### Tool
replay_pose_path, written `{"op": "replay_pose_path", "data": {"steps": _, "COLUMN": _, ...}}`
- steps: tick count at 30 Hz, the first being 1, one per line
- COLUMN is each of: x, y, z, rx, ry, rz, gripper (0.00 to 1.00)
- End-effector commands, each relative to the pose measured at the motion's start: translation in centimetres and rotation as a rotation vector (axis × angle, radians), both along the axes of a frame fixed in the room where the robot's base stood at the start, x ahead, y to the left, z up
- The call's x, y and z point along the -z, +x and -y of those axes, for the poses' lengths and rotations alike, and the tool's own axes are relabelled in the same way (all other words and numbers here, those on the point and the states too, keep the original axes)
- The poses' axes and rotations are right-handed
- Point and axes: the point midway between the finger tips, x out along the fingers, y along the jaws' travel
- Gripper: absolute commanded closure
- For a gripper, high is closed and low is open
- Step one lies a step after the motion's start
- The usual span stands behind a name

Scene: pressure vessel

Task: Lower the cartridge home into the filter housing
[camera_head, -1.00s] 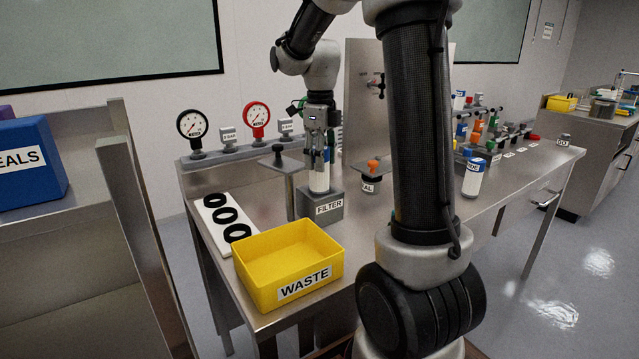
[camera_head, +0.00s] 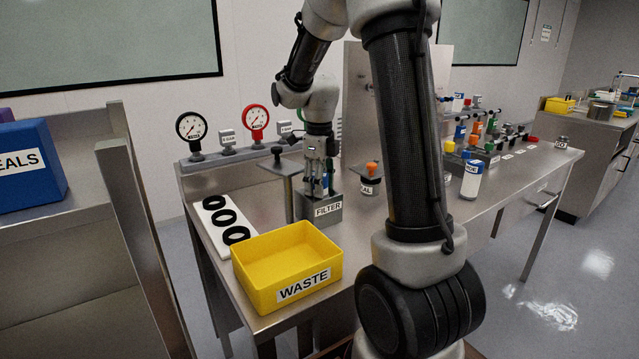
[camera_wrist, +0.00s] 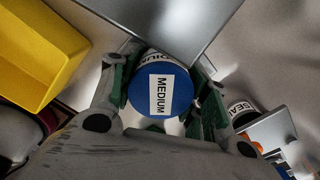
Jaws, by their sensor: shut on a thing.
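The filter housing (camera_head: 328,211) is a grey block labelled FILTER on the steel bench, behind the yellow waste bin. The cartridge has a blue top (camera_wrist: 150,106) labelled MEDIUM, seen in the wrist view between my fingers. In the head view only a bit of blue (camera_head: 326,181) shows between the fingers, just above the housing. My gripper (camera_head: 318,190) points down over the housing and is shut on the cartridge. The cartridge's lower part is hidden, apparently inside the housing. The fingertips are close to the housing top; I cannot tell whether the cartridge is fully seated.
The yellow waste bin (camera_head: 258,270) stands at the front. A post with a flat plate (camera_head: 284,167) stands close left of the housing. A white strip with black rings (camera_head: 222,219) lies to the left. An orange-knobbed part (camera_head: 371,178) stands to the right. Gauges (camera_head: 192,130) line the back.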

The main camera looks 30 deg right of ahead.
Motion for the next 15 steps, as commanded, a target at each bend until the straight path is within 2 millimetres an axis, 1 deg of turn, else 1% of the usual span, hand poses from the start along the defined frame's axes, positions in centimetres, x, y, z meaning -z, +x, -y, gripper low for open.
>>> {"op": "replay_pose_path", "data": {"steps": 2, "x": 0.62, "y": -0.13, "z": -0.04, "rx": 0.001, "ry": 0.001, "rz": -0.006, "gripper": 0.82}}
{"op": "replay_pose_path", "data": {"steps": 3, "x": 0.70, "y": -0.14, "z": -0.05, "rx": 0.001, "ry": 0.002, "rz": -0.006, "gripper": 0.50}}
{"op": "replay_pose_path", "data": {"steps": 6, "x": 0.78, "y": -0.19, "z": -0.06, "rx": 0.001, "ry": 0.003, "rz": -0.009, "gripper": 0.33}}
{"op": "replay_pose_path", "data": {"steps": 15, "x": 0.67, "y": -0.19, "z": -0.06, "rx": 0.001, "ry": 0.002, "rz": -0.007, "gripper": 0.33}}
